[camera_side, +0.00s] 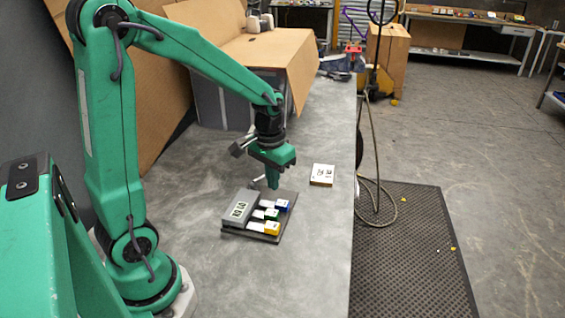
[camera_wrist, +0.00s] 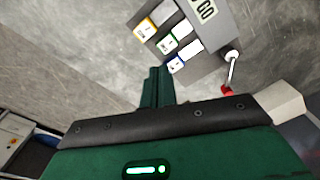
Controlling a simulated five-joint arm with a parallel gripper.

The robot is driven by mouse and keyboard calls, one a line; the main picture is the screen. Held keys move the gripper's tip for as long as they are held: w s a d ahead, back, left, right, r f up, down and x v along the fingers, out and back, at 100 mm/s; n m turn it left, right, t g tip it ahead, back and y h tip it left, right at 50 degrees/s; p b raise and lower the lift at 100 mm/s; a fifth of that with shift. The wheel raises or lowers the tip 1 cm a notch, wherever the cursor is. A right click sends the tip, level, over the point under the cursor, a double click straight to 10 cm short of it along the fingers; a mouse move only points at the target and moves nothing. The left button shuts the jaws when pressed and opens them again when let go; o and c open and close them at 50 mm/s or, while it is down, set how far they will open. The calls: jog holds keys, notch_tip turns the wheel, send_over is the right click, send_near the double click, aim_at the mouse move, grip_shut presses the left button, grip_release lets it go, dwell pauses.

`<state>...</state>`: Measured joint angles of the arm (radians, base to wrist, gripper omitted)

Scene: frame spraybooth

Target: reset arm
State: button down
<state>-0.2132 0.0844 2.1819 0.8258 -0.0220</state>
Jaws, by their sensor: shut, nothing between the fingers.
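My gripper (camera_side: 273,184) is on the green arm, pointing down over the far edge of a dark tray-like board (camera_side: 287,217) on the grey table. In the wrist view my gripper (camera_wrist: 158,72) shows its green fingers together, with nothing between them. The board carries a grey block with dark markings (camera_side: 239,209) and a row of small blocks with white parts: blue (camera_side: 283,205), green (camera_side: 271,214) and yellow (camera_side: 272,228). In the wrist view the blue (camera_wrist: 176,64), green (camera_wrist: 167,45) and yellow (camera_wrist: 146,28) blocks lie beyond the fingertips.
A small white-topped box with dark marks (camera_side: 322,174) lies right of the board. A large cardboard box (camera_side: 262,50) stands at the table's back. A hose (camera_side: 376,180) hangs beyond the table's right edge, over a black floor mat (camera_side: 410,255). The table's front is clear.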

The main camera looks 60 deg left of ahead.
jog(key=s+d+r+m+t, duration=0.2)
jog(key=s+d+r+t, duration=0.3)
jog(key=s+r, duration=0.6)
jog(key=shift+s+d+r+m, duration=0.3)
jog(key=shift+d+r, duration=0.15)
jog(key=shift+d, duration=0.7)
